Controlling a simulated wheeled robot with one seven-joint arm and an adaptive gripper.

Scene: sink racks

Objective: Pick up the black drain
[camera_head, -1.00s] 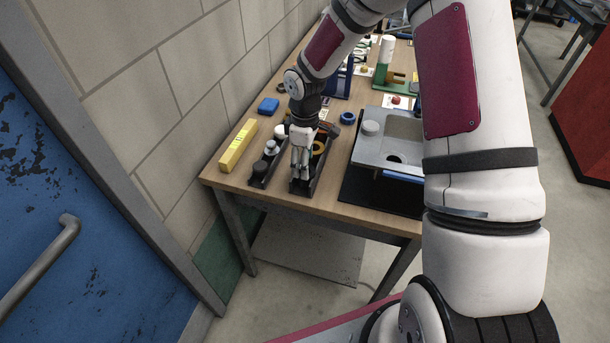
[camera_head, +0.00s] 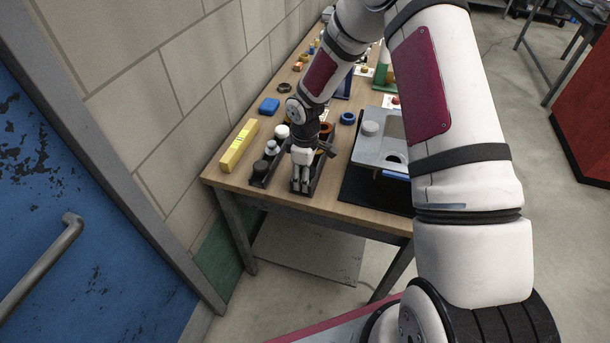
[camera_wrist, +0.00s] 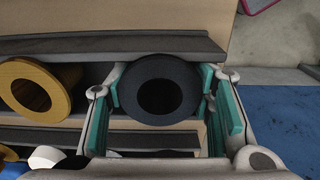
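The black drain (camera_wrist: 183,92) is a thick black ring with a dark central hole. In the wrist view it lies between the two green-padded fingers of my gripper (camera_wrist: 160,88), one on each side. The pads look very close to its sides, but whether they press on it is unclear. In the head view my gripper (camera_head: 302,188) points down at the near end of a dark, narrow rack (camera_head: 313,184). There the gripper hides the drain.
A yellow ring (camera_wrist: 62,88) lies beside the drain in the same rack. Another rack of small parts (camera_head: 258,182) and a yellow block (camera_head: 239,145) stand to the left. A grey sink (camera_head: 370,150) stands close on the right. The table's front edge is near.

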